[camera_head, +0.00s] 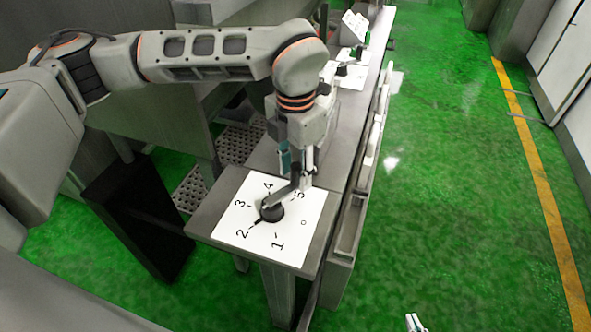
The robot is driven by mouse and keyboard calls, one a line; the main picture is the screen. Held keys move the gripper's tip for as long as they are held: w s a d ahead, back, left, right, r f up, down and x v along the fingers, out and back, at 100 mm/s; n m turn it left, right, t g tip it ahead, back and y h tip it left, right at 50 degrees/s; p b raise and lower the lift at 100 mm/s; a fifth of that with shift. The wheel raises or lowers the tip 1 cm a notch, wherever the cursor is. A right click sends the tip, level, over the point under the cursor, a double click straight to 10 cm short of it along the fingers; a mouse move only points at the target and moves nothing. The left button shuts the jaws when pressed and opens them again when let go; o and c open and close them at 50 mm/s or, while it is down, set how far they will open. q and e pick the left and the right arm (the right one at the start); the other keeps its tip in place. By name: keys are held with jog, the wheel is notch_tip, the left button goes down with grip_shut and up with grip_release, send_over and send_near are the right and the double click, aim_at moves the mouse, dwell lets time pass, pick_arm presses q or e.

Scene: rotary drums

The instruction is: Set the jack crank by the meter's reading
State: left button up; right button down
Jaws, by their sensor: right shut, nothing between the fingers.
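The crank (271,211) has a dark round hub on a white dial card (258,243) marked 1 to 5. Its grey arm runs from the hub up and right, between the 4 and the 5. A short dark tip on the hub's other side points close to the 2. My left gripper (297,172) is pointed down at the arm's outer end, with fingers on either side of it; whether they grip it is unclear. My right gripper (414,322) is shut and empty at the bottom edge, away from the bench. I cannot make out any meter reading.
Farther along the narrow grey bench (328,138) are more white cards with dark knobs (342,71) and a tilted white panel (353,27). A black box (140,215) stands left of the bench. Green floor (450,190) at right is clear up to a yellow line.

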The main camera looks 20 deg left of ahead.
pick_arm(q)
jog(key=shift+f, duration=0.3)
grip_shut()
